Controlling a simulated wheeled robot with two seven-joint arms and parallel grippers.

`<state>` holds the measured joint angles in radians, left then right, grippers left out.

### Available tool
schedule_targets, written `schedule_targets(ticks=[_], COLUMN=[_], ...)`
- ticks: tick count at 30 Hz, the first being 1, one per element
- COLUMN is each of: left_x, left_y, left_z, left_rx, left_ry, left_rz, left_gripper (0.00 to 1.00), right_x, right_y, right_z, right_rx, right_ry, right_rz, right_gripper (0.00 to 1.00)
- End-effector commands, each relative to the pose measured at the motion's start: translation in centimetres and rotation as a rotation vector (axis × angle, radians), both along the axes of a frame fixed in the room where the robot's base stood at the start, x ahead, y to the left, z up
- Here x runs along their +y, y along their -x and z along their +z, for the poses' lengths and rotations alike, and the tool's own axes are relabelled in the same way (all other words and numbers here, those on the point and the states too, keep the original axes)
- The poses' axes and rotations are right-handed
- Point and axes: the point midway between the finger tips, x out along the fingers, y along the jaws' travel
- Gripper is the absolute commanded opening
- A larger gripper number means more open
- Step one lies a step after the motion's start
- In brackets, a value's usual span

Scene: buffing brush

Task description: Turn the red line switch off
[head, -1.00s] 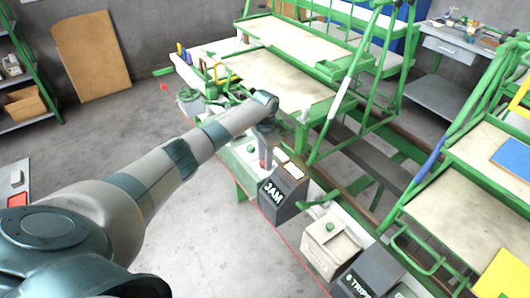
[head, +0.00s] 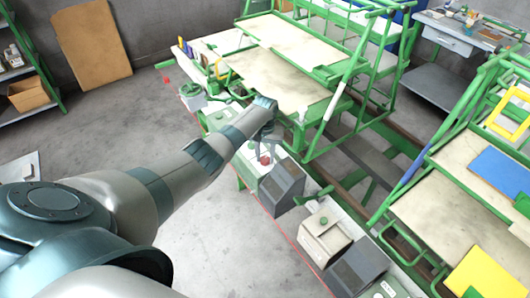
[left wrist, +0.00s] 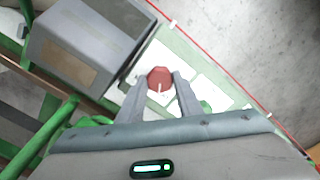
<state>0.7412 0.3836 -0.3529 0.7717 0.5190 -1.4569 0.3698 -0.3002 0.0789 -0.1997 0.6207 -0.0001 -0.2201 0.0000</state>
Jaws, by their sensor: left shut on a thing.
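The red line switch is a red faceted knob (left wrist: 159,76) with a pale pointer mark, on a white plate in the left wrist view. It also shows small and partly hidden in the head view (head: 265,160). My left gripper (left wrist: 160,84) has one finger on each side of the knob and is shut on it. In the head view my left gripper (head: 264,152) reaches down to the knob from above. The mark points toward my palm in the left wrist view. My right gripper is not in view.
A grey sloped box (head: 282,187) stands close beside the knob and also fills the upper left of the left wrist view (left wrist: 85,40). A beige box (head: 325,236) and another grey box (head: 358,267) stand farther along. Green-framed benches (head: 275,75) rise behind.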

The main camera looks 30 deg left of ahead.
Motion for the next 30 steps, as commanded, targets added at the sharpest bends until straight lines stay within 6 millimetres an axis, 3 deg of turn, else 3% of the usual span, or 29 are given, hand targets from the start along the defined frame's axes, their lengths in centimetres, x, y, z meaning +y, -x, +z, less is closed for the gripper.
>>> schedule_targets(ticks=[10,26,27,29,30], left_x=[0.01,0.10,0.11,0.11,0.10], left_y=[-0.18,-0.21,-0.22,-0.19,-0.18], left_z=[0.26,0.19,0.19,0.19,0.17], left_rx=[-0.005,-0.005,-0.006,-0.005,-0.005], left_ry=[0.001,-0.001,-0.002,-0.001,-0.001], left_rz=[0.185,0.220,0.219,0.219,0.219], left_gripper=[0.10,0.10,0.37,0.51,0.51], right_x=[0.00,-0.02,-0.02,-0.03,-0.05], right_y=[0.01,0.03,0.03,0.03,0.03], right_z=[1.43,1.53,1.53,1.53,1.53], right_rx=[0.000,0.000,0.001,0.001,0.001], right_ry=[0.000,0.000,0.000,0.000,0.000], right_rz=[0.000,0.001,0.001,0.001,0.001], right_gripper=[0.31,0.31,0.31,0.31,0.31])
